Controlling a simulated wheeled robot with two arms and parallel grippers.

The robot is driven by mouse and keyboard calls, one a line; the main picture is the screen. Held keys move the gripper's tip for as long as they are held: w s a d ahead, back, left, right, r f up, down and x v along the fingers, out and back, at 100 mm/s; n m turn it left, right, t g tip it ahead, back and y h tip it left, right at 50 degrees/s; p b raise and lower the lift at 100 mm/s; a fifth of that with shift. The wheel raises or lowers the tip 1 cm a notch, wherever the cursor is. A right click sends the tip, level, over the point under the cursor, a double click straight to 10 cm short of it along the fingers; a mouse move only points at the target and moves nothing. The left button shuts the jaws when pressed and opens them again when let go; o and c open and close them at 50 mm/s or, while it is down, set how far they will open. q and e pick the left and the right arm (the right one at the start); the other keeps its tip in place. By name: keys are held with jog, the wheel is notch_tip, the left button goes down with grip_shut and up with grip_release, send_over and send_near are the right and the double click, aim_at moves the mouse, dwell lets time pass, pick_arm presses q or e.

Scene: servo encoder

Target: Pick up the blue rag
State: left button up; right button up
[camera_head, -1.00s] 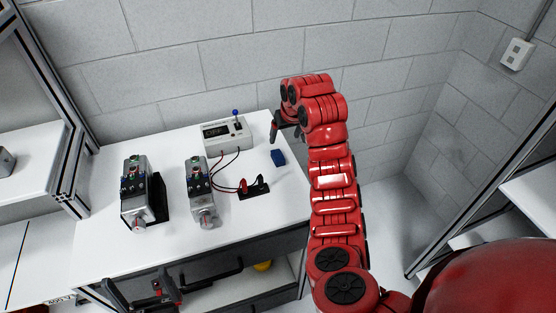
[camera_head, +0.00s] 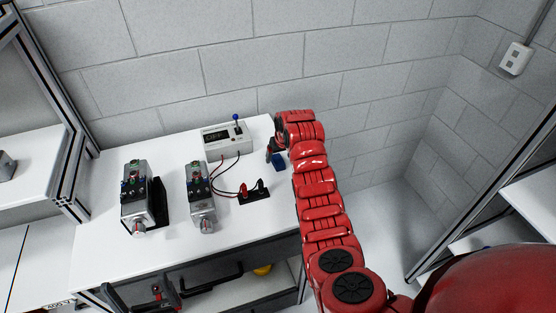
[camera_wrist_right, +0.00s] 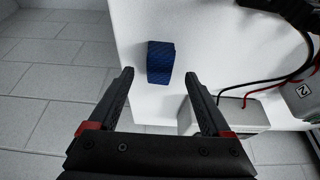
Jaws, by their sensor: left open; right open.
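The blue rag (camera_head: 280,163) is a small, folded dark-blue block on the white tabletop near its right edge. In the right wrist view the rag (camera_wrist_right: 160,60) shows ahead of and partly between the fingertips, touching neither. My right gripper (camera_head: 271,151) is open and empty, close beside the rag in the head view. It also shows in the right wrist view (camera_wrist_right: 159,75). Its exact height above the table is unclear. My left gripper (camera_head: 150,298) is low at the bottom left, in front of the table, open and with nothing seen in it.
A white meter box (camera_head: 226,141) with a blue-knobbed lever stands left of the rag. Red and black wires run from it to a black stand (camera_head: 253,192). Two grey servo units (camera_head: 200,197) stand further left. A block wall (camera_head: 250,65) rises behind the table.

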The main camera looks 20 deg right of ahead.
aim_at(278, 160)
jog(key=shift+p+x, duration=0.55)
jog(key=shift+x, duration=1.05)
grip_shut()
